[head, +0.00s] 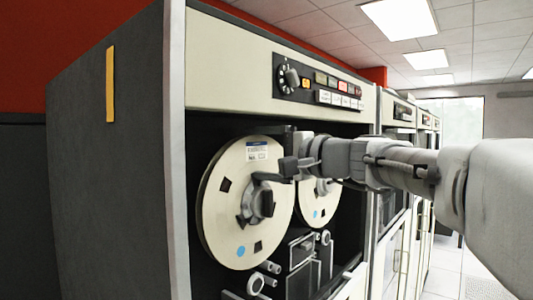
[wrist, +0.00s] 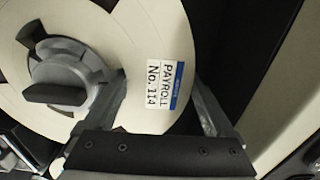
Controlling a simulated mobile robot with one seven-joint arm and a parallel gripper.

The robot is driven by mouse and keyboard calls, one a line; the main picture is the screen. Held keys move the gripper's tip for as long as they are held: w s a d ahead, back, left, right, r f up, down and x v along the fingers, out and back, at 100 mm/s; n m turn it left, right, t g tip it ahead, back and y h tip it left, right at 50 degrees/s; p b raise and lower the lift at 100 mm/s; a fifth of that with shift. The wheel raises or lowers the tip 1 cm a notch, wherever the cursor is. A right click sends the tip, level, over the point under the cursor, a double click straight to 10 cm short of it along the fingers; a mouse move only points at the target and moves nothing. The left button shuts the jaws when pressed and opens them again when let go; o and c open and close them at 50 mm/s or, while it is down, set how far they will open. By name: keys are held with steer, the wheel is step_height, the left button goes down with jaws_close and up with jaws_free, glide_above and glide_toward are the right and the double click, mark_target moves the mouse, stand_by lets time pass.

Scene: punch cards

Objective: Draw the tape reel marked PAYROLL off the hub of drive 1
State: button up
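The PAYROLL reel (head: 219,205) is a cream disc on the left hub of the nearest drive. In the wrist view, its white label with a blue edge (wrist: 164,85) reads "PAYROLL No. 114". The reel's grey hub with a dark knob bar (wrist: 60,94) shows at the left of the wrist view, and also in the head view (head: 262,204). My gripper (head: 274,177) is in front of the reel's upper right part. In the wrist view, my gripper (wrist: 160,92) has its fingers spread, one beside the hub, one near the rim. I cannot tell whether they touch the reel.
A second reel (head: 318,205) sits behind my gripper, to the right. The drive's control panel (head: 318,84) with a dial and buttons is above. Tape guides (head: 300,252) are below. The cabinet's side wall (head: 110,190) bounds the left. More cabinets (head: 402,140) stand to the right.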

steer(key=c, duration=1.2)
steer(key=shift+r, duration=0.1)
jaws_close()
steer(key=shift+r, duration=0.1)
steer(key=b+v, duration=0.2)
steer(key=v, duration=0.5)
steer(key=shift+s+d+b, duration=0.2)
steer(key=shift+d+b, duration=0.1)
steer(key=shift+b, duration=0.05)
stand_by(2.0)
steer(key=b+v, duration=0.2)
steer(key=v, duration=0.9)
stand_by(0.8)
